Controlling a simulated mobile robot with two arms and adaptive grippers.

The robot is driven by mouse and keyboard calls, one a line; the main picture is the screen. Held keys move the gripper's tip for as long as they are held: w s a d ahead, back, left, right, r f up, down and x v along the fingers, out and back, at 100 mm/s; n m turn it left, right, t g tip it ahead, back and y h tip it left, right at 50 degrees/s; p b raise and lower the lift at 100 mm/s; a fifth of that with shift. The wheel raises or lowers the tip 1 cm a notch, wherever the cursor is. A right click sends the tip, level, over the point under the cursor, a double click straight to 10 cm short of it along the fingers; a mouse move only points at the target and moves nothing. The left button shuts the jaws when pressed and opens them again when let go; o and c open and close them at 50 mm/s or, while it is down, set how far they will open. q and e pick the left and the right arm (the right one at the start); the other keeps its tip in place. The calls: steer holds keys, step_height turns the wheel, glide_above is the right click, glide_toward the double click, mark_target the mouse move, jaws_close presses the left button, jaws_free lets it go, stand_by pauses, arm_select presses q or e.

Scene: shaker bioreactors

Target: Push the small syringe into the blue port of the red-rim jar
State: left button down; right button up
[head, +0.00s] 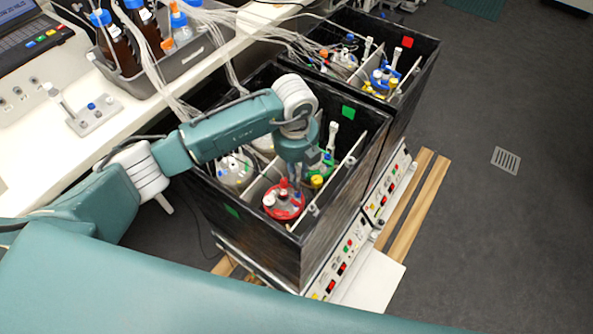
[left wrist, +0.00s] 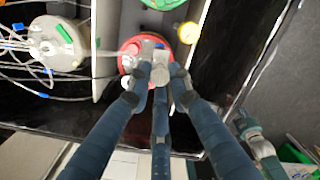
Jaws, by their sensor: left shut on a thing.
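The red-rim jar (head: 284,207) stands in the front compartment of the nearer black box. Its red lid also shows in the left wrist view (left wrist: 129,46), just beyond my fingertips. My left gripper (head: 296,178) is above the jar's right side, pointing down. In the left wrist view its fingers (left wrist: 160,84) are shut on a small pale syringe (left wrist: 160,66), seen end-on over the lid's right part. The syringe's tip is hidden, and I cannot tell whether it touches the blue port. The port is mostly hidden by the syringe and fingers.
The nearer black box (head: 330,245) has tall walls close around the jar. A white-lidded jar (left wrist: 55,45) with tubing stands to its left behind a divider. A yellow cap (left wrist: 188,33) is close on the right. A white bench (head: 60,150) is at left.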

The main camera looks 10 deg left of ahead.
arm_select(q)
steer(key=shift+f+b, duration=0.8)
steer(key=shift+f, duration=0.2)
stand_by(0.8)
steer(key=c, duration=1.5)
jaws_free()
steer(key=shift+r, duration=0.3)
steer(key=r, duration=1.1)
steer(key=shift+s+r, duration=0.25)
steer(key=shift+s, duration=0.05)
